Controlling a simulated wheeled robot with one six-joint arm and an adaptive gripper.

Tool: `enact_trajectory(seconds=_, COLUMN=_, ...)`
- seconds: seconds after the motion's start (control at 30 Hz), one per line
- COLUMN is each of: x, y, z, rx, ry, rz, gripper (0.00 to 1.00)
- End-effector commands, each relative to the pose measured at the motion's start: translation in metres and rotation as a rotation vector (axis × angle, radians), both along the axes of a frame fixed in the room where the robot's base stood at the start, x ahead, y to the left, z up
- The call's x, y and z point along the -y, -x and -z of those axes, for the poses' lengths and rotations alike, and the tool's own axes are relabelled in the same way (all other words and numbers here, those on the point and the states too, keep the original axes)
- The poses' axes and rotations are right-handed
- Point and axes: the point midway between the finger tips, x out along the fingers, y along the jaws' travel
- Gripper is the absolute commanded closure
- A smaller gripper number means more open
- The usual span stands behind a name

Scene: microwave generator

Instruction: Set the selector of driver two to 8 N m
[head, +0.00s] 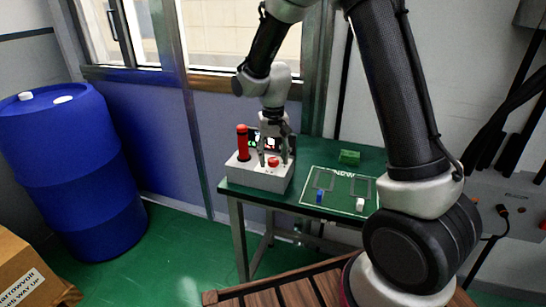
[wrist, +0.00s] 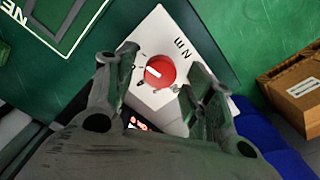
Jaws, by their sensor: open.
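A red round selector knob (wrist: 160,72) with a white pointer mark sits on a pale panel marked "N m" in the wrist view. The small scale marks around it are too small to read. In the head view the knob (head: 273,162) is on top of a light grey box (head: 262,179) at the table's left end. My gripper (head: 275,158) is open, pointing down over the box. In the wrist view its two fingers (wrist: 163,65) are on either side of the knob, apart from it as seen. A lit red display (wrist: 138,123) is partly hidden by my gripper.
A red upright tool (head: 242,143) stands on the box, left of my gripper. A green mat (head: 335,205) with a blue and a white block lies to the right, with a green block (head: 349,157) behind. A blue drum (head: 72,175) stands far left.

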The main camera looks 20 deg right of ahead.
Motion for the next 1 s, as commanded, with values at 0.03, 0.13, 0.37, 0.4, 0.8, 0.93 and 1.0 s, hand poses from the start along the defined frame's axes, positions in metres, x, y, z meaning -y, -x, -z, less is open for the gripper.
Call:
enact_trajectory(seconds=0.03, x=0.0, y=-0.001, z=-0.006, rx=0.003, ry=-0.001, rz=0.0, gripper=0.47)
enact_trajectory(seconds=0.13, x=0.0, y=-0.001, z=-0.024, rx=0.004, ry=-0.002, rz=0.0, gripper=0.47)
enact_trajectory(seconds=0.37, x=0.0, y=-0.001, z=-0.077, rx=0.005, ry=-0.002, rz=0.0, gripper=0.47)
enact_trajectory(seconds=0.4, x=0.0, y=-0.001, z=-0.084, rx=0.005, ry=-0.002, rz=0.0, gripper=0.47)
enact_trajectory(seconds=0.8, x=0.0, y=0.0, z=-0.116, rx=0.001, ry=0.0, rz=0.0, gripper=0.47)
enact_trajectory(seconds=0.93, x=0.0, y=0.0, z=-0.116, rx=0.001, ry=0.0, rz=0.0, gripper=0.47)
enact_trajectory(seconds=1.0, x=0.0, y=0.0, z=-0.116, rx=0.001, ry=0.0, rz=-0.004, gripper=0.47)
